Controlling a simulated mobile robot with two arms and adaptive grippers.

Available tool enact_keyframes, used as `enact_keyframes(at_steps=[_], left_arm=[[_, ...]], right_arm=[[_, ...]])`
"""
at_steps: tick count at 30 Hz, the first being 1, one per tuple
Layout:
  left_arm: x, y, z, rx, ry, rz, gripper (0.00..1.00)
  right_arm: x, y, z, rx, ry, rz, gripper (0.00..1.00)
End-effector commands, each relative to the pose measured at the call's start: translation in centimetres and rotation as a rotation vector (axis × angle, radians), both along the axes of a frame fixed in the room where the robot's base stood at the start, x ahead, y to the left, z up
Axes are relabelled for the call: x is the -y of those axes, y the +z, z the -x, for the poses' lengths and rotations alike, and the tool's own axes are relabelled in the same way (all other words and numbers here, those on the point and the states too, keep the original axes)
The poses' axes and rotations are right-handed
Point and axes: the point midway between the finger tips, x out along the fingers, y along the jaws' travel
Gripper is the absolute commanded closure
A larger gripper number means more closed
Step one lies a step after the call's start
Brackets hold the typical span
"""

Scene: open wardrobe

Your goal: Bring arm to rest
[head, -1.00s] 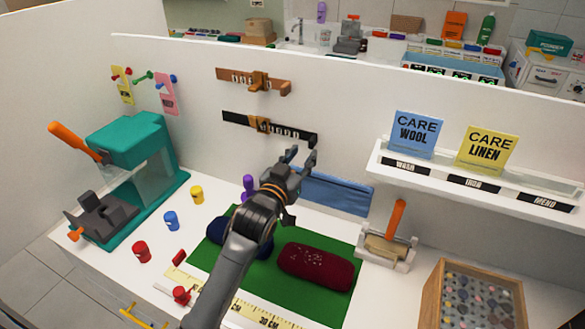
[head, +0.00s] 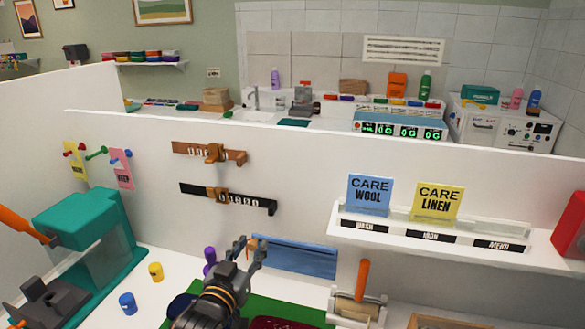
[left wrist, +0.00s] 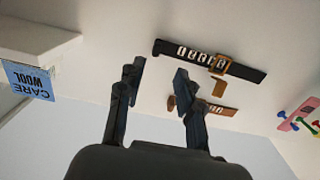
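My left gripper (head: 248,250) is in the lower middle of the head view, above the green mat (head: 285,308) and in front of the white back panel. Its fingers are apart with nothing between them. In the left wrist view the open fingers (left wrist: 156,77) also show empty, pointing toward the panel with the black strap (left wrist: 212,62) and the brown strap (left wrist: 212,106). In the head view these straps hang on the panel, brown (head: 209,152) above black (head: 228,199). My right gripper is not in view.
A teal press (head: 88,222) stands at the left, beside yellow (head: 155,271) and blue (head: 127,303) spools. A white shelf (head: 400,240) with CARE WOOL (head: 369,195) and CARE LINEN (head: 436,203) cards juts out at the right. An orange-handled roller (head: 362,283) stands below it.

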Motion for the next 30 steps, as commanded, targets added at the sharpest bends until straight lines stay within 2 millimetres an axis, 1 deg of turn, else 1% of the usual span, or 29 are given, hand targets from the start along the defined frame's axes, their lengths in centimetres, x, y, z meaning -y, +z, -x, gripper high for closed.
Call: enact_keyframes(at_steps=[1,2,5,6,8,9,11,12,14,15,18,21,27,28,30], left_arm=[[-0.3,-1.6,0.9,-0.05,0.006,-0.008,0.64],[-0.5,-2.7,1.6,-0.087,0.011,-0.015,0.64],[-1.5,-6.9,4.8,-0.243,0.029,-0.046,0.64],[-2.0,-8.8,6.5,-0.314,0.036,-0.06,0.64],[-2.6,-11.3,9.1,-0.422,0.044,-0.08,0.64],[-3.0,-12.9,11.0,-0.493,0.048,-0.096,0.64],[-3.6,-15.0,14.0,-0.599,0.052,-0.117,0.64],[-4.0,-16.2,16.0,-0.665,0.053,-0.13,0.64],[-4.5,-17.6,18.7,-0.753,0.054,-0.149,0.64],[-4.8,-18.3,20.3,-0.806,0.054,-0.16,0.64],[-5.4,-19.7,24.0,-0.92,0.052,-0.184,0.64],[-6.0,-20.6,27.3,-1.018,0.048,-0.205,0.64],[-6.8,-21.5,33.2,-1.188,0.038,-0.241,0.64],[-6.9,-21.8,33.8,-1.208,0.037,-0.244,0.64],[-6.8,-24.0,32.9,-1.209,0.036,-0.245,0.64]], right_arm=[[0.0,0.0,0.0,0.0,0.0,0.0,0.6],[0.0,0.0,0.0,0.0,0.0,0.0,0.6],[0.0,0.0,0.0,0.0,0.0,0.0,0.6],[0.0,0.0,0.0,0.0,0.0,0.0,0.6],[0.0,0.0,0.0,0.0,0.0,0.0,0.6],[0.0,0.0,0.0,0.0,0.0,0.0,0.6],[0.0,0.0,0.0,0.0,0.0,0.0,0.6],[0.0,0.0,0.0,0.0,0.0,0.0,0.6],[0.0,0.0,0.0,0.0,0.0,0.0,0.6],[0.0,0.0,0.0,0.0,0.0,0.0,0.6],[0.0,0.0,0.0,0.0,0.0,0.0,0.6],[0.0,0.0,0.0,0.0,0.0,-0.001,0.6],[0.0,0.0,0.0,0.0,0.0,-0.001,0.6],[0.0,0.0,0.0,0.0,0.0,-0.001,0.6],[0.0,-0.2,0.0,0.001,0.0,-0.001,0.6]])
